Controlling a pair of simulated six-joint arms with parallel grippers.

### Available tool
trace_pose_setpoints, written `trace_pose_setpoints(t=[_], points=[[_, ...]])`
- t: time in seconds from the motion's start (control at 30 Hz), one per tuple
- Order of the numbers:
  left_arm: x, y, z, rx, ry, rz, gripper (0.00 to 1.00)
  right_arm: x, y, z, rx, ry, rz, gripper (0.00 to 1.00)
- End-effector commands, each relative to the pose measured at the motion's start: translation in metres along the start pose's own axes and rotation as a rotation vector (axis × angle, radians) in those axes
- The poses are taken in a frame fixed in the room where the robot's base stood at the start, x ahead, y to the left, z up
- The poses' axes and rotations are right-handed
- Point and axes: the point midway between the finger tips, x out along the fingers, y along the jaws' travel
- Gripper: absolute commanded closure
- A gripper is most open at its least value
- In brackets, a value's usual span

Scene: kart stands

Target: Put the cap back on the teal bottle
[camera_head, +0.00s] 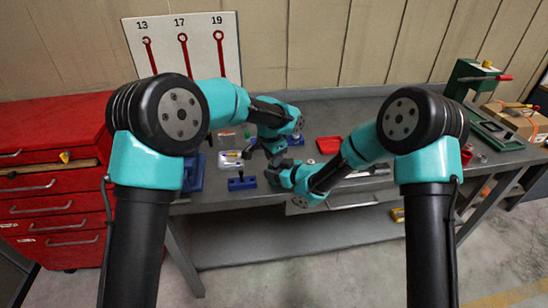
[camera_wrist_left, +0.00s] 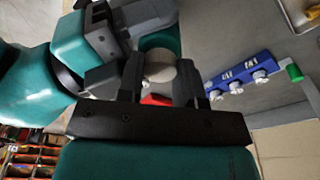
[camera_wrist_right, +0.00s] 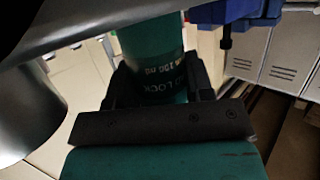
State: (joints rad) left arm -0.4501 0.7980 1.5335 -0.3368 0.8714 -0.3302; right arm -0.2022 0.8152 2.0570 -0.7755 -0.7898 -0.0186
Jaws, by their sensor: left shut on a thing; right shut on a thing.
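The teal bottle (camera_wrist_right: 152,65), with pale lettering on its side, stands between the fingers of my right gripper (camera_wrist_right: 158,85) in the right wrist view. In the left wrist view, a pale grey round cap (camera_wrist_left: 161,70) sits between the fingers of my left gripper (camera_wrist_left: 165,85). A teal part of the bottle (camera_wrist_left: 160,41) shows just beyond the cap, close to it. I cannot tell whether the cap touches the bottle. In the head view, my left gripper (camera_head: 272,150) and right gripper (camera_head: 282,176) meet over the bench; bottle and cap are largely hidden there.
A blue stand (camera_head: 242,183) is at the bench's front edge, with a white tray (camera_head: 230,160) behind it. A red tray (camera_head: 329,145) lies right of my grippers. Red drawers (camera_head: 55,205) stand left; a green vise (camera_head: 472,78) stands right.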

Motion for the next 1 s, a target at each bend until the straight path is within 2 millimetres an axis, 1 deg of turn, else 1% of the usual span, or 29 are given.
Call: trace_pose_setpoints(t=[0.03,0.07,0.1,0.17,0.8,0.87,1.0], points=[[0.010,0.002,0.004,0.000,-0.015,0.010,0.89,0.000,-0.003,-0.002,-0.003,0.001,-0.006,0.95],[0.010,0.002,0.004,0.000,-0.015,0.010,0.89,0.000,-0.003,-0.002,-0.004,0.001,-0.006,0.95],[0.010,0.002,0.004,0.000,-0.015,0.011,0.65,0.000,-0.003,-0.002,-0.004,0.001,-0.006,0.95],[0.010,0.002,0.004,0.000,-0.015,0.011,0.59,0.000,-0.003,-0.002,-0.004,0.001,-0.006,0.95],[0.009,0.003,0.003,0.001,-0.016,0.012,0.59,0.001,-0.002,-0.004,-0.005,0.005,-0.004,0.95],[0.007,0.003,0.003,0.001,-0.015,0.012,0.59,0.001,-0.002,-0.004,-0.006,0.006,-0.004,0.95],[-0.006,0.003,0.003,0.001,-0.014,0.011,0.59,0.001,-0.001,-0.004,-0.005,0.006,-0.003,0.95]])
